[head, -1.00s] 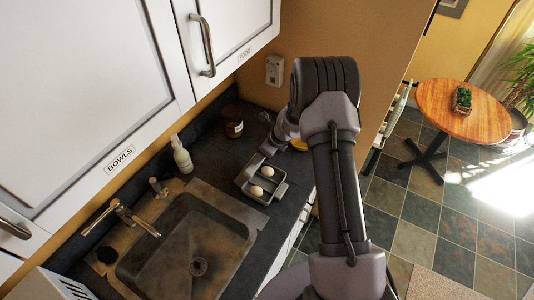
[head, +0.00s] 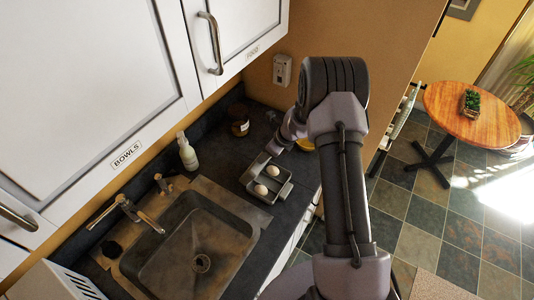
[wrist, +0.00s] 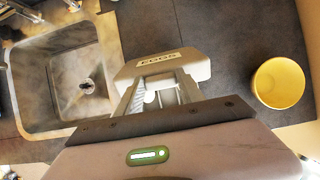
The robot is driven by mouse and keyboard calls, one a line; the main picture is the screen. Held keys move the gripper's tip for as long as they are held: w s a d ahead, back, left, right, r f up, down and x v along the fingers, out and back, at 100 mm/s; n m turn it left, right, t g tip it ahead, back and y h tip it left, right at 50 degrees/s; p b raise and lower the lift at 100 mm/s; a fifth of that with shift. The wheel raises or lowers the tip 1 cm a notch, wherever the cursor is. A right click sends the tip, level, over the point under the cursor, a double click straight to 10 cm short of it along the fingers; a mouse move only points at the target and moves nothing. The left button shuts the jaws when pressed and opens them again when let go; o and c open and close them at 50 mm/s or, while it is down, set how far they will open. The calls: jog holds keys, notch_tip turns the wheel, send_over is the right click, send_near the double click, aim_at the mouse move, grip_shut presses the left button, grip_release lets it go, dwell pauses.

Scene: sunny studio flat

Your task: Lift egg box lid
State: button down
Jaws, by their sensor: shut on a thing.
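The grey egg box (head: 284,189) sits open on the dark counter to the right of the sink in the head view. Two pale eggs, one egg (head: 272,170) and another egg (head: 260,190), show in its cells. My gripper (wrist: 160,80) is shut on the lid. Part of an egg shows between its fingers. In the head view my arm hides the fingertips, so the exact grip and lid tilt are unclear.
The sink (head: 197,235) lies left of the box. A yellow bowl (wrist: 279,82) stands to the right. A soap bottle (head: 187,152) and a brown jar (head: 239,121) stand along the wall. White cupboards (head: 90,80) hang above the counter.

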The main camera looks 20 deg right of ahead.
jog(key=c, duration=0.7)
grip_release()
jog(key=shift+r, duration=0.1)
jog(key=v, duration=1.7)
jog(key=shift+s+r+p, duration=0.1)
jog(key=shift+s+p, duration=0.05)
jog(key=shift+p, duration=0.15)
jog(key=shift+c, duration=0.3)
